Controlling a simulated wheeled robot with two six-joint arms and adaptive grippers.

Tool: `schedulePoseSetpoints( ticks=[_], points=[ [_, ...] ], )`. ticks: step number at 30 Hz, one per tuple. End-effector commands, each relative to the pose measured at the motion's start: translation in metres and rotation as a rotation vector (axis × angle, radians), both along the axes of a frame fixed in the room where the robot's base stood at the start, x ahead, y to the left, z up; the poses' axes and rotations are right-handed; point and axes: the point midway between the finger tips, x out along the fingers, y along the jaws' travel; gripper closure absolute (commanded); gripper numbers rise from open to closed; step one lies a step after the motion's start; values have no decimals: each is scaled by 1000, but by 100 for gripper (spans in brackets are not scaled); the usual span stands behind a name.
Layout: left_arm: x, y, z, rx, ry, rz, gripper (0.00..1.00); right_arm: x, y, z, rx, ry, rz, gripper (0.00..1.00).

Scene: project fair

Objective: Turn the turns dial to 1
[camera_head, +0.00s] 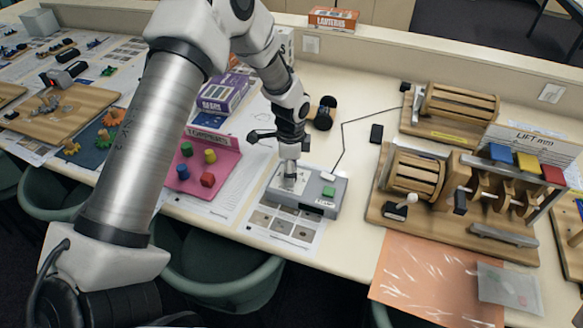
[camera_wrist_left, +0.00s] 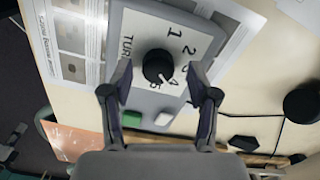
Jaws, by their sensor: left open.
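The turns dial is a black round knob (camera_wrist_left: 158,66) on a white plate printed "TURN" with numbers. Its white pointer mark appears to face the 4, and the 1 lies at the plate's upper right in the left wrist view. The plate is on a grey box (camera_head: 328,188) with a green button and a white button. My left gripper (camera_wrist_left: 161,82) is open, with one finger on each side of the knob and visible gaps. In the head view my left gripper (camera_head: 291,178) hangs over the box's left part and hides the knob. My right gripper is not in view.
Printed sheets (camera_head: 283,223) lie under the box. A pink board with coloured pegs (camera_head: 207,165) stands to its left. A wooden drum machine (camera_head: 455,185) stands to its right. A cable runs back from the box, near a black block (camera_head: 376,133).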

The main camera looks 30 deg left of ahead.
Motion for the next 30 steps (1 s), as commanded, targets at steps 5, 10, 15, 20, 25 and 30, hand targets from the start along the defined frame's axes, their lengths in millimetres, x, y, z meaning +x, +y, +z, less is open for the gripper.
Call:
schedulePoseSetpoints(
  ticks=[5, 10, 15, 20, 25, 30],
  points=[
    [0, 0, -7, 0, -1, 0, 40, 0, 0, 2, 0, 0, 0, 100],
    [0, 0, -7, 0, -1, 0, 54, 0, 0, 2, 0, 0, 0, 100],
    [0, 0, -8, 0, 0, 0, 100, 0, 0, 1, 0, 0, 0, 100],
    [-1, 0, -8, 0, 1, 1, 100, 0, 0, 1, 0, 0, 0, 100],
    [-1, 0, -9, -1, 3, 3, 100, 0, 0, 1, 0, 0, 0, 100],
    [-2, 0, -9, -1, 4, 7, 100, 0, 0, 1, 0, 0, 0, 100]
  ],
)
